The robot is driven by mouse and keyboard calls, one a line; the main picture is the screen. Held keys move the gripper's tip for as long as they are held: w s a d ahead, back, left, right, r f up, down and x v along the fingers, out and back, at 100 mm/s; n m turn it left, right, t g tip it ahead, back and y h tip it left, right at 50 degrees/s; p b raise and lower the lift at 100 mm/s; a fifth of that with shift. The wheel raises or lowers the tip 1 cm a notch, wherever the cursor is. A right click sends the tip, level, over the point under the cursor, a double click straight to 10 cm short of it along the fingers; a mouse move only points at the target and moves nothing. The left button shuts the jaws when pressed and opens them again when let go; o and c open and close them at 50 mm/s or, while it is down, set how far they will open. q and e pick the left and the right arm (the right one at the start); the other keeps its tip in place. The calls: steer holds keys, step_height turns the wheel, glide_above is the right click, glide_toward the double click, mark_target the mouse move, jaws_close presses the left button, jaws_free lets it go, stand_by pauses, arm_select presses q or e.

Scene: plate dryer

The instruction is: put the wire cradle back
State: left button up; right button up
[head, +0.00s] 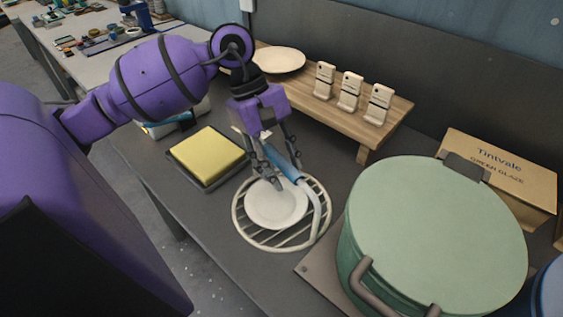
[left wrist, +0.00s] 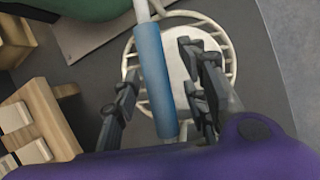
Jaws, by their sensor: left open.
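The wire cradle (head: 236,217) is a round, pale wire grid lying on the grey bench, with a bent pale rod rising to a blue handle (head: 281,152). A white plate (head: 276,207) lies flat on the grid. In the left wrist view the cradle's rim (left wrist: 233,62) and blue handle (left wrist: 154,80) both show. My left gripper (head: 287,173) is open above the plate, at the handle. In the left wrist view its fingers (left wrist: 160,82) stand on either side of the handle. I cannot tell whether they touch it. My right gripper is not in view.
A green drum (head: 435,225) stands close on the right, on a base plate. A yellow block (head: 207,155) lies in a dark tray at left. Behind, a wooden stand (head: 330,103) bears a white plate (head: 279,60) and three pale pieces. A cardboard box (head: 500,180) stands back right.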

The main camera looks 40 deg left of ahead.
arm_select(q)
steer(key=v, duration=1.1)
steer(key=shift+r, duration=0.4)
steer(key=shift+a, duration=0.1)
